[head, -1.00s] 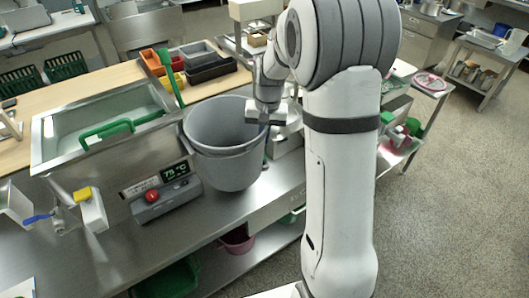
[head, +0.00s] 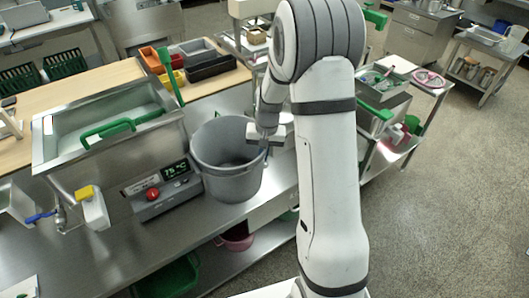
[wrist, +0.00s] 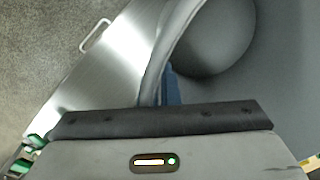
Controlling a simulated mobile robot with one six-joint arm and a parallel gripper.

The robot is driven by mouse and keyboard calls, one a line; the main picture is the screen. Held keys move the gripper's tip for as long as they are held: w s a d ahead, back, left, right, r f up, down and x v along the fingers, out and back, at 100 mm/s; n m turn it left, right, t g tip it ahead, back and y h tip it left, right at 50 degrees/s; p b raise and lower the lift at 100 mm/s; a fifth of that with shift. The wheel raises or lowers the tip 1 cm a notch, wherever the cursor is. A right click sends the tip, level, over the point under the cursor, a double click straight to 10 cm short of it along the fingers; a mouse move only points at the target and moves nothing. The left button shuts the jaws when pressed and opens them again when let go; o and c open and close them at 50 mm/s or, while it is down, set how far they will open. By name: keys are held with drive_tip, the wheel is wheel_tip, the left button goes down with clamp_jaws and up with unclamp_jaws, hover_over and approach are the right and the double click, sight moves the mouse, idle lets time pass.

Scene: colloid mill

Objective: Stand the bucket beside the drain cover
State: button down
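The grey bucket (head: 228,178) is upright at the right part of the steel counter, right of the control box. It is on the counter or just above it; I cannot tell which. My gripper (head: 268,143) is at the right side of its rim. In the wrist view the bucket's wall and inside (wrist: 215,40) fill the upper right, and the rim runs down to my gripper (wrist: 165,92), which looks shut on it. A blue fingertip shows beside the rim. I cannot make out a drain cover in either view.
The control box (head: 162,192) with a red button and lit display stands close left of the bucket. A steel basin (head: 110,160) with a green handle is behind it. A green bin (head: 168,278) and pink bucket (head: 237,239) are on the shelf below. Open floor lies right.

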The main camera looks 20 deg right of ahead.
drive_tip(key=c, duration=1.7)
unclamp_jaws()
wheel_tip(320, 180, up, 12)
drive_tip(key=b, duration=0.1)
drive_tip(key=s+a+r+n+t, duration=0.1)
drive_tip(key=s+r, duration=0.1)
drive_tip(key=s, duration=0.6)
drive_tip(key=s+a+r+n+t, duration=0.1)
drive_tip(key=s+r, duration=0.1)
drive_tip(key=s, duration=0.6)
drive_tip(key=s+a+r+n+h, duration=0.1)
drive_tip(key=s+r, duration=0.2)
drive_tip(key=s, duration=0.4)
drive_tip(key=shift+s+t, duration=0.4)
drive_tip(key=shift+o, duration=0.6)
drive_tip(key=shift+s+d+f+n, duration=0.1)
drive_tip(key=shift+s+f+n, duration=0.15)
drive_tip(key=shift+s, duration=0.2)
